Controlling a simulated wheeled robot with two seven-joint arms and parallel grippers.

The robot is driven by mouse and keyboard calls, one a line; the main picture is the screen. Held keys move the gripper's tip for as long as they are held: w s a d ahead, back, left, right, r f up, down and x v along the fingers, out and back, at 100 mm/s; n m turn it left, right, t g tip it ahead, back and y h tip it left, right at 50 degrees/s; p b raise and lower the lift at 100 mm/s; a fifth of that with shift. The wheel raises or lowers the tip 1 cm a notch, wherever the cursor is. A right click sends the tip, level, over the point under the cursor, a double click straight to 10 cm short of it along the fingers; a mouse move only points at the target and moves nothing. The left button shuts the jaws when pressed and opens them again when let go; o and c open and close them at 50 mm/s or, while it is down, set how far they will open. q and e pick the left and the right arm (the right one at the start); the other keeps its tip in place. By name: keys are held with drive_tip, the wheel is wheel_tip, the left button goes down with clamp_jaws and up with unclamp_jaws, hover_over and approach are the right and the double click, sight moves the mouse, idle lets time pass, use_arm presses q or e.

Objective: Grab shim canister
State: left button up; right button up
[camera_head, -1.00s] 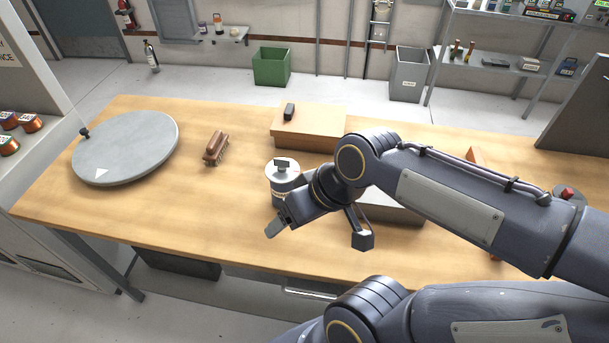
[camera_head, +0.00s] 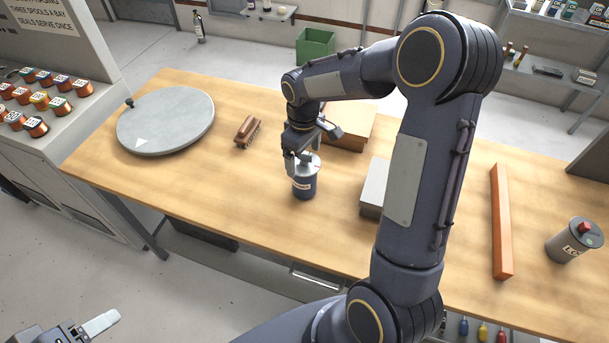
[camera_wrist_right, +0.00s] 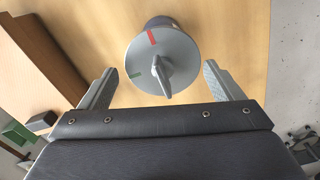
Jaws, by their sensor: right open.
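A dark blue canister (camera_head: 304,184) with a grey lid and a pale label stands upright on the wooden bench; I cannot read the label clearly. In the right wrist view its round lid (camera_wrist_right: 180,62) carries a grey turn knob (camera_wrist_right: 161,76), a red mark and a green mark. My right gripper (camera_head: 304,160) is over the canister top, pointing down. In the wrist view its open fingers (camera_wrist_right: 160,78) lie on either side of the lid, with gaps showing and nothing gripped. Part of my left gripper (camera_head: 82,328) shows at the bottom left, away from the bench.
A grey turntable (camera_head: 166,121) and a brush (camera_head: 247,131) are to the left. A wooden block (camera_head: 352,133) lies behind, a grey-topped block (camera_head: 374,187) to the right. An orange bar (camera_head: 501,222) and another canister with a red knob (camera_head: 574,240) are farther right. Bench front-left is clear.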

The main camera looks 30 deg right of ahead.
wheel_tip(320, 180, down, 4)
drive_tip(key=shift+s+a+f+p, duration=0.1)
drive_tip(key=shift+s+f+p, duration=0.1)
drive_tip(key=shift+p, duration=0.15)
drive_tip(key=shift+c, duration=0.4)
drive_tip(key=shift+w+r, duration=0.1)
drive_tip(key=c, duration=0.9)
